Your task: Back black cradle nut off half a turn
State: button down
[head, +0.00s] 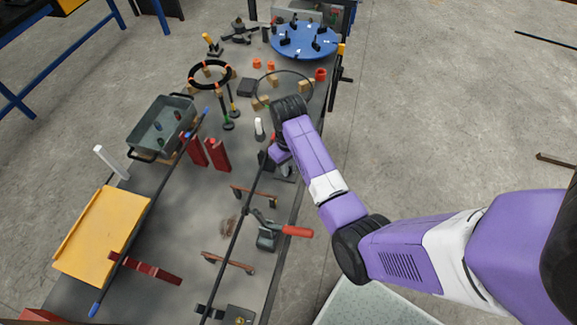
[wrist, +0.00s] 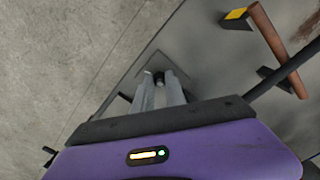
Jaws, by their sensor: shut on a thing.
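In the wrist view my gripper (wrist: 160,83) reaches down with its two pale fingers close together around a small dark piece, the black cradle nut (wrist: 159,76). The fingers are shut on it, and they hide much of it. A grey plate (wrist: 185,75) lies beneath and around it. In the head view my gripper (head: 275,158) is at the right part of the bench, beside a grey block (head: 286,173). My wrist hides the nut there.
A long dark rod (head: 236,218) runs along the bench near my gripper. Brown-handled brackets (head: 254,195) and a red-handled clamp (head: 268,236) stand nearer. A wire ring (head: 283,73) and blue turntable (head: 304,40) are farther back. Open floor lies right of the bench.

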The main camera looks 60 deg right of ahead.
jog(key=n, duration=0.5)
jog(key=shift+n, duration=0.3)
jog(key=n, duration=0.4)
jog(key=shift+n, duration=0.3)
jog(key=n, duration=0.8)
jog(key=shift+w+r+n, duration=0.1)
jog(key=shift+n, duration=0.2)
jog(key=c, duration=1.4)
grip_release()
jog(key=shift+o, duration=0.2)
